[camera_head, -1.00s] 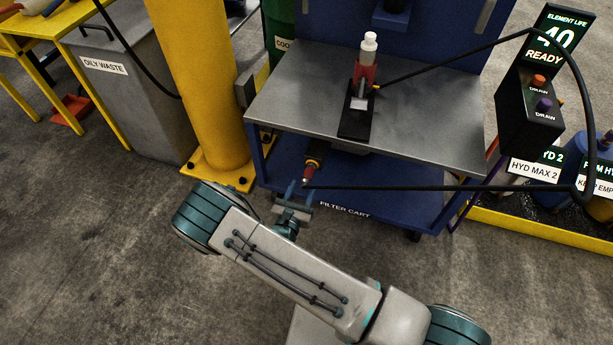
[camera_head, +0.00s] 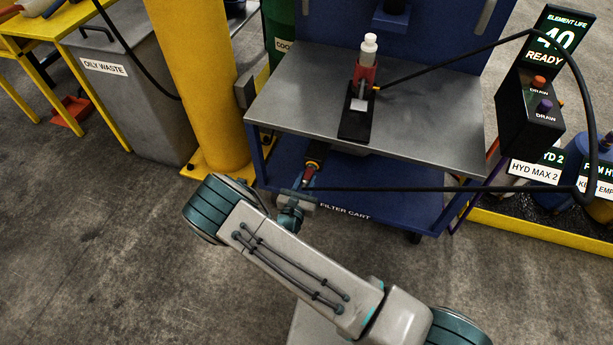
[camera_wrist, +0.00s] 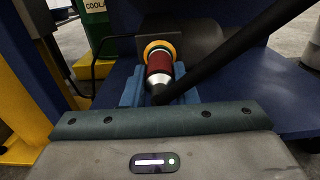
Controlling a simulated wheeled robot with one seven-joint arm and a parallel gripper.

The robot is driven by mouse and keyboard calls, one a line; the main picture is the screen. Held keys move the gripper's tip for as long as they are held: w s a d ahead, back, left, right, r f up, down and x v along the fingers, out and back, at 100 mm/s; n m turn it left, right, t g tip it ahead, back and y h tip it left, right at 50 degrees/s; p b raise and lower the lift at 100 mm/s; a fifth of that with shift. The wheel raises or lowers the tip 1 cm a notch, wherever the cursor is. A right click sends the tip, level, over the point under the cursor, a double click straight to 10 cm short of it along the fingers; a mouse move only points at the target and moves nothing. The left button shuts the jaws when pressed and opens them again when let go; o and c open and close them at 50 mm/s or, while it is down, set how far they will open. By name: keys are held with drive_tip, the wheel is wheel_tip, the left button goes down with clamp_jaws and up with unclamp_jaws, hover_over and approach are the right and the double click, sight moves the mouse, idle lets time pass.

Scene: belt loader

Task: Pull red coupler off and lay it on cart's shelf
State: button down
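The red coupler (camera_head: 309,173) is on a port low at the front of the filter cart, below the grey shelf (camera_head: 285,95). In the wrist view the coupler (camera_wrist: 159,64) has a red sleeve and silver nose, with a yellow-orange ring and green band behind it. A black hose (camera_wrist: 225,55) runs from its near end up to the right. My gripper (camera_head: 304,183) is at the coupler. Its blue fingers (camera_wrist: 157,88) stand on either side of the silver nose, apart, with no clear grip seen. The palm hides the fingers' bases.
A black holder with a red and white bottle (camera_head: 366,65) stands on the grey shelf; the shelf's left and right parts are bare. The hose (camera_head: 450,189) crosses the cart's front. A yellow post (camera_head: 200,80) stands close left. A black control box (camera_head: 530,105) is right.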

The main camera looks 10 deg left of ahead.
sight(303, 189)
drive_tip(key=shift+s, duration=0.65)
idle(0.7)
drive_tip(key=shift+s+a+p, duration=0.15)
drive_tip(key=shift+s+p, duration=0.4)
drive_tip(key=shift+s, duration=0.9)
